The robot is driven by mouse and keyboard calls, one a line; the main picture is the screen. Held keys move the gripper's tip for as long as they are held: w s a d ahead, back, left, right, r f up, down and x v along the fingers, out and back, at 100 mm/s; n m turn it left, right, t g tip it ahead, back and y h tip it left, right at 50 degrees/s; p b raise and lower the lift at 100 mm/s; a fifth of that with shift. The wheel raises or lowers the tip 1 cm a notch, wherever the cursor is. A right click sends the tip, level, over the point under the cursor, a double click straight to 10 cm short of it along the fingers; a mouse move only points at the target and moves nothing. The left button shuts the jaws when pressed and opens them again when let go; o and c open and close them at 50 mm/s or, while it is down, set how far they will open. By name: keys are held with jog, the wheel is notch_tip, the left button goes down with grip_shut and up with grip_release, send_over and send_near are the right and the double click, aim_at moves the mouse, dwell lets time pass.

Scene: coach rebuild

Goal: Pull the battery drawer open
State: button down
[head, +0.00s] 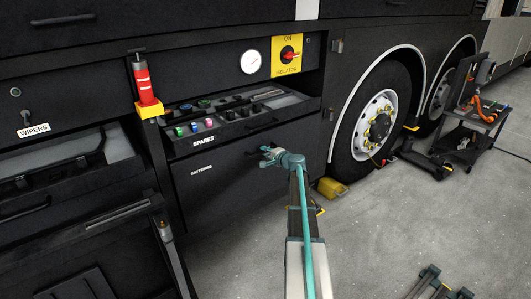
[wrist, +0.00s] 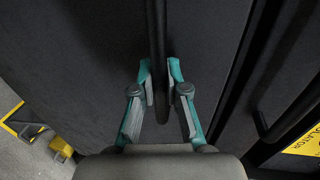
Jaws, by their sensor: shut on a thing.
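The battery drawer is a dark front panel (head: 215,185) with a white "BATTERIES" label (head: 201,170), low in the coach side in the head view. It fills most of the wrist view (wrist: 90,45). Its dark bar handle (wrist: 157,30) runs between the teal fingers of my gripper (wrist: 160,82). My gripper (head: 268,156) is shut on this handle, with a finger on each side. The head view shows my gripper at the drawer's upper right, hiding most of the handle. I cannot tell whether the drawer front stands out from the coach side.
Above is the "SPARES" tray (head: 290,101) with small coloured items; its handle (wrist: 261,121) shows beside mine. A red-and-yellow post (head: 143,86) stands left. A yellow chock (head: 332,188) and coach wheel (head: 377,122) are right. The floor (head: 390,225) in front is mostly clear.

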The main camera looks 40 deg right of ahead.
jog(key=f+b+v, duration=0.3)
jog(key=b+v, duration=0.1)
jog(key=v, duration=1.1)
jog(key=s+f+b+v, duration=0.1)
jog(key=f+b+v, duration=0.2)
jog(key=v, duration=1.3)
jog(key=shift+f+b, duration=0.25)
jog(key=shift+b, duration=0.5)
jog(key=shift+s, duration=0.1)
jog(key=c, duration=1.2)
grip_release()
jog(key=v, duration=1.2)
